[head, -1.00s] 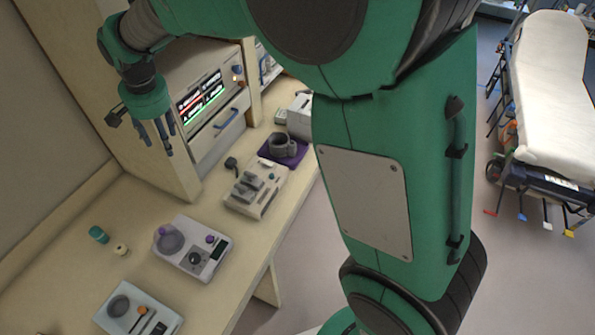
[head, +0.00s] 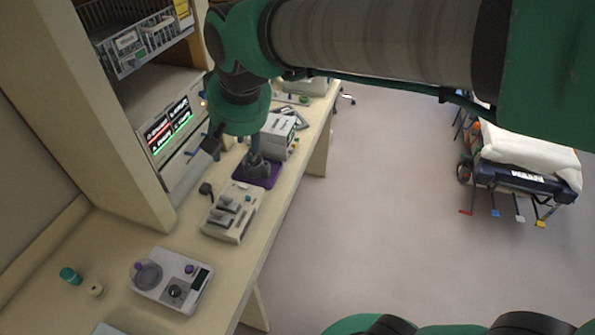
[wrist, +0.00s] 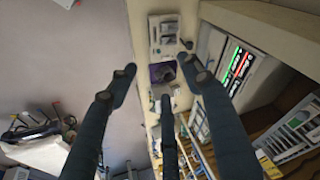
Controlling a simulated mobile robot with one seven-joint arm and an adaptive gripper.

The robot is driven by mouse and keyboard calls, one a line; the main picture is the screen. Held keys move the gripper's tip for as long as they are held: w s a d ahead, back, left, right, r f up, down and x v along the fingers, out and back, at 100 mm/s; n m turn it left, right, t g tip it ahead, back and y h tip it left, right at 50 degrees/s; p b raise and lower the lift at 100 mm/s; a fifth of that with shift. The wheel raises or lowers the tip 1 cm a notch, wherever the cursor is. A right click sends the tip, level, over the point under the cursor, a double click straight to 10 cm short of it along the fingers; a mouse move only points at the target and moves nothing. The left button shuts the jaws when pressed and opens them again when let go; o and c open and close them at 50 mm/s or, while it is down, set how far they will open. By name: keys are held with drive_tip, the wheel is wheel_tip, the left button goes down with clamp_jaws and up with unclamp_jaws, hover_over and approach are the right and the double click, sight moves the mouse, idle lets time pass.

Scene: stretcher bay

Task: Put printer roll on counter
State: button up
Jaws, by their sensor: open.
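The counter (head: 110,235) is a long cream bench along the wall. A small cream roll-like cylinder (head: 96,289) stands on its near left part, beside a teal cylinder (head: 70,276). I cannot tell for certain whether either is the printer roll. My gripper (head: 254,166) points down over the purple mat (head: 272,174) farther along the counter, partly hiding the grey cup-like object seen there earlier. In the wrist view my gripper (wrist: 162,85) has its dark fingers spread and empty, with the purple mat (wrist: 155,73) seen between them.
A beige device (head: 232,212) and a scale-like device (head: 170,280) stand on the counter. A white box (head: 270,135) sits beyond the mat. A shelf unit with a lit monitor (head: 168,130) rises at left. A stretcher (head: 525,160) stands right, across open floor.

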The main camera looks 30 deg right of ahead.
drive_tip(key=s+d+f, duration=0.1)
drive_tip(key=s+d, duration=0.3)
drive_tip(key=s, duration=0.4)
drive_tip(key=s+d+f+n+t, duration=0.1)
drive_tip(key=s+d, duration=0.4)
drive_tip(key=s, duration=0.2)
drive_tip(key=shift+s+d+f+h, duration=0.25)
drive_tip(key=shift+s+f+h, duration=0.1)
drive_tip(key=shift+f+h, duration=0.05)
drive_tip(key=shift+f, duration=0.1)
wheel_tip(320, 180, down, 15)
drive_tip(key=b, duration=1.5)
